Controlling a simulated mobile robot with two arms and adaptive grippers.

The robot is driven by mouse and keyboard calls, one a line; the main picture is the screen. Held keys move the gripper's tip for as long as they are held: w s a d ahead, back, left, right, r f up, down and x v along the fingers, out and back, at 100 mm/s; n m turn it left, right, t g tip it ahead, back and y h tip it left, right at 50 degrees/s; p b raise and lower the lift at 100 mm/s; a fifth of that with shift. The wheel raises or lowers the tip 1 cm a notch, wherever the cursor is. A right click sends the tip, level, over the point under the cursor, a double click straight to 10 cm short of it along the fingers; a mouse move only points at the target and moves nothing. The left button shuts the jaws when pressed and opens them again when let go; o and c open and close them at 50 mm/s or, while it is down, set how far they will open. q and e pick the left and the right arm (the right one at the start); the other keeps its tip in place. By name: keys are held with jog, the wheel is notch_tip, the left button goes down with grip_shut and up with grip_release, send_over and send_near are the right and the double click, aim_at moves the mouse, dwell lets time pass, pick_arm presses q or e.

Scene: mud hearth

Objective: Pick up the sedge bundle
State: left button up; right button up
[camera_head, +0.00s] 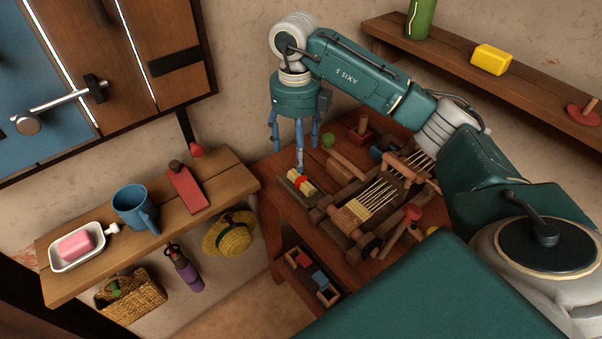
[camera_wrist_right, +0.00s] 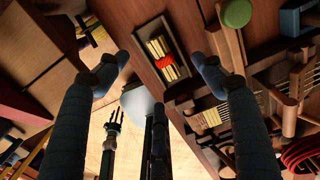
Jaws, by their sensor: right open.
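The sedge bundle (camera_head: 301,184) is a short yellow bundle with a red tie. It lies in a small dark tray (camera_head: 284,184) on the left part of the red-brown table. It also shows in the right wrist view (camera_wrist_right: 160,50), top middle, between and beyond the fingertips. My right gripper (camera_head: 296,150) points down above the tray, its blue fingers spread and empty. In the right wrist view the open fingers (camera_wrist_right: 170,75) stand on either side of the bundle's line, apart from it. One fingertip covers part of the tray in the head view. My left gripper is not in view.
A small wooden loom (camera_head: 375,200) with strung threads stands right of the tray. A green round-topped piece (camera_head: 333,139) is behind it. A wall shelf (camera_head: 190,215) at left holds a blue mug (camera_head: 134,204) and soap dish. Another shelf (camera_head: 450,62) runs along the back wall.

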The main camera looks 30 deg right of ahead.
aim_at(297, 177)
jog(key=f, duration=0.3)
jog(key=shift+s+a+f, duration=0.25)
jog(key=shift+s+f, duration=0.05)
jog(key=shift+f, duration=0.3)
jog(key=shift+f+p, duration=0.35)
jog(key=shift+p, duration=0.1)
notch_tip(297, 177, down, 4)
jog(key=shift+r+p, duration=0.2)
jog(key=shift+p, duration=0.4)
jog(key=shift+f, duration=0.5)
jog(key=c, duration=0.8)
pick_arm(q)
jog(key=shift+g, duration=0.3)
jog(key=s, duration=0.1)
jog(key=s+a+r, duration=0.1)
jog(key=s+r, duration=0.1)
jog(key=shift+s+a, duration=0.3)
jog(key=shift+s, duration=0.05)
pick_arm(e)
jog(key=c, duration=0.5)
